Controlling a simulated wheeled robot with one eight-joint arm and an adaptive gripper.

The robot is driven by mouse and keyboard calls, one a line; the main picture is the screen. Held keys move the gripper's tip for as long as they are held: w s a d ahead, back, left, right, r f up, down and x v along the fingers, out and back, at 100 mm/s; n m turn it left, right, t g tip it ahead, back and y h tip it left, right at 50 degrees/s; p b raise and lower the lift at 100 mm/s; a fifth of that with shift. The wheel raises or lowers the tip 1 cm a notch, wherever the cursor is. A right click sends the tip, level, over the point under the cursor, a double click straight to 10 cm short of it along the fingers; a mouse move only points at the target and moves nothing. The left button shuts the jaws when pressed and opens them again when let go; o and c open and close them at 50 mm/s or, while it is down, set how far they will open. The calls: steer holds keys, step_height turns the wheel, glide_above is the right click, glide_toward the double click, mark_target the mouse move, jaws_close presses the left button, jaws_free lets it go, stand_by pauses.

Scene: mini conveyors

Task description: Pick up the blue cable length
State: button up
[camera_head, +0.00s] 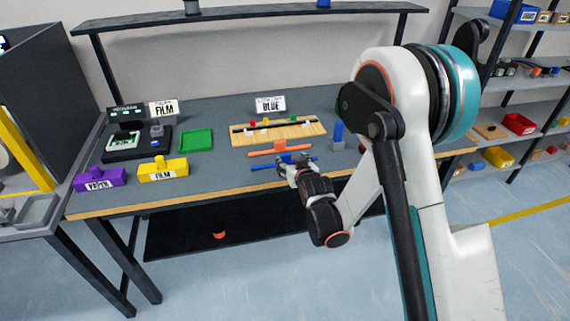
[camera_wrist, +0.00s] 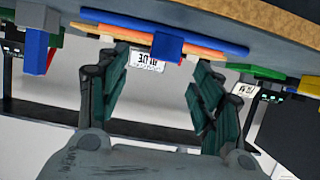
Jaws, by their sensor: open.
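The blue cable length (camera_head: 264,167) lies near the front edge of the grey table, left to right, just in front of an orange length (camera_head: 268,152). My gripper (camera_head: 290,170) is at the table's front edge by the cable and hides part of its middle. In the wrist view, the blue cable (camera_wrist: 215,45) runs across the top with a square blue piece (camera_wrist: 168,48) at its middle. My open gripper (camera_wrist: 160,68) has its two dark green fingers apart with nothing gripped. The cable appears beyond the fingertips.
A grey holder with a blue upright piece (camera_head: 338,131) stands right. A green tray (camera_head: 197,140), yellow bin (camera_head: 163,170) and purple bin (camera_head: 99,179) are left.

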mark_target(285, 156)
steer(key=shift+a+b+x, duration=0.2)
steer(key=shift+b+x, duration=0.45)
steer(key=shift+x, duration=1.05)
steer(key=shift+a+b+x, duration=0.2)
steer(key=shift+b+x, duration=0.45)
steer(key=shift+x, duration=1)
steer(key=shift+s+r, duration=0.1)
steer(key=shift+r, duration=0.1)
steer(key=c, duration=1.2)
